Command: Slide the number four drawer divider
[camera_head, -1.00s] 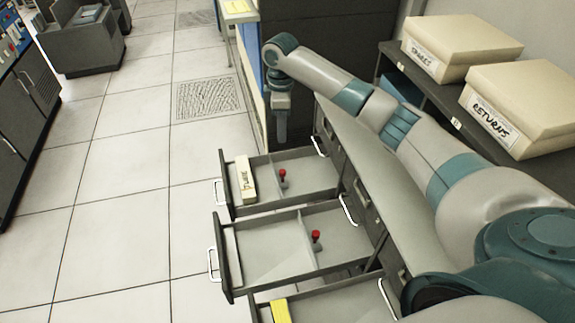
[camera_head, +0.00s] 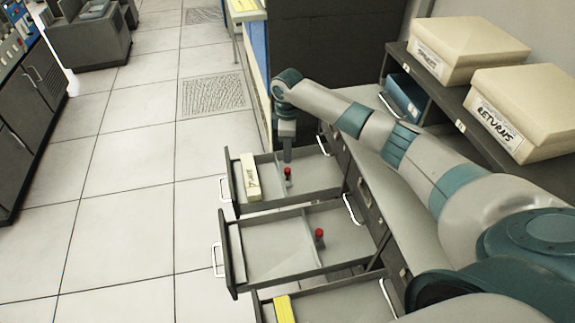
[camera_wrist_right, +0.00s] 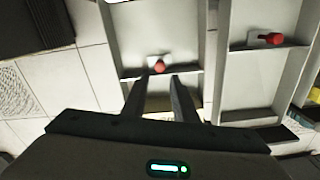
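Three grey drawers stand open in the head view. The far drawer (camera_head: 318,177) has a thin divider (camera_head: 280,176) with a red knob (camera_head: 287,173). The middle drawer (camera_head: 270,255) has a similar divider (camera_head: 311,244) with a red knob (camera_head: 319,235). I cannot read which drawer is number four. My right gripper (camera_head: 287,158) points down over the far drawer, just behind its knob. In the right wrist view the gripper (camera_wrist_right: 159,80) is open, its fingers apart, with the far drawer's red knob (camera_wrist_right: 159,66) just past the fingertips, not held. My left gripper is out of view.
Cream cards (camera_head: 250,177) lie in the far drawer's front part. Yellow cards (camera_head: 284,309) lie in the nearest drawer. Boxes, one marked RETURNS (camera_head: 525,112), stand on the shelf at right. The tiled floor (camera_head: 120,220) left of the drawers is clear.

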